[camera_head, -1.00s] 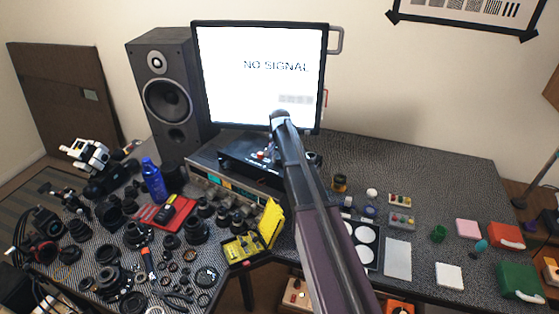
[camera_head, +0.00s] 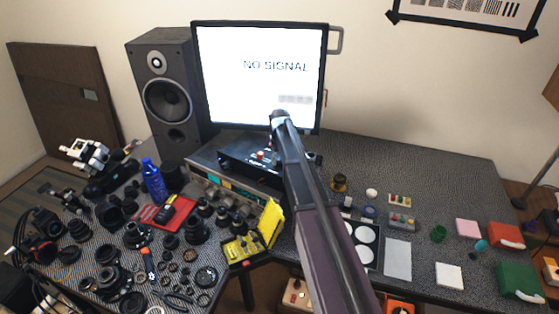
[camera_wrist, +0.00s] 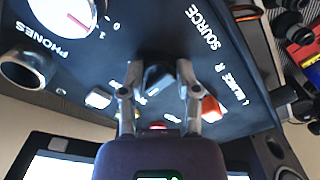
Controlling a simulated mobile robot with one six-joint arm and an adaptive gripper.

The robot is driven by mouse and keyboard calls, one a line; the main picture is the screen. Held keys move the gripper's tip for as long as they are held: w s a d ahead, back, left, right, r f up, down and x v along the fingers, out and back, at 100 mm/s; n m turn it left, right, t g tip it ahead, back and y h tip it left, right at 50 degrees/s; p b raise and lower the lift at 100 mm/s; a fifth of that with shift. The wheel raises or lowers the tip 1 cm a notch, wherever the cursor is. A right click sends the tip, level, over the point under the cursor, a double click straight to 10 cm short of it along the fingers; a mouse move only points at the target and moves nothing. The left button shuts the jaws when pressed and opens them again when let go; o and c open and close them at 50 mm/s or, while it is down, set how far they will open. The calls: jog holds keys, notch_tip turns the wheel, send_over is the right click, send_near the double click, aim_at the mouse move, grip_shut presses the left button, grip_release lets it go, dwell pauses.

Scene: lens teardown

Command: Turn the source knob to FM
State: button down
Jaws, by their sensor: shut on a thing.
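In the wrist view the source knob (camera_wrist: 157,80) is a small dark knob on a black panel (camera_wrist: 225,62), near the printed word SOURCE. My gripper (camera_wrist: 158,72) has one finger on each side of it and is shut on it. The knob's pointer and the FM mark cannot be made out. In the head view the black unit (camera_head: 238,158) sits below the monitor, and my arm hides the fingers and the knob.
In the wrist view an orange-red knob (camera_wrist: 211,108) and a white knob (camera_wrist: 98,98) flank my fingers. The monitor (camera_head: 262,75) stands close behind; a speaker (camera_head: 165,95) stands left.

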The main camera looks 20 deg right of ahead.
jog(key=n, duration=0.6)
jog(key=shift+s+n, duration=0.1)
jog(key=shift+n, duration=0.3)
jog(key=shift+c, duration=1.7)
grip_release()
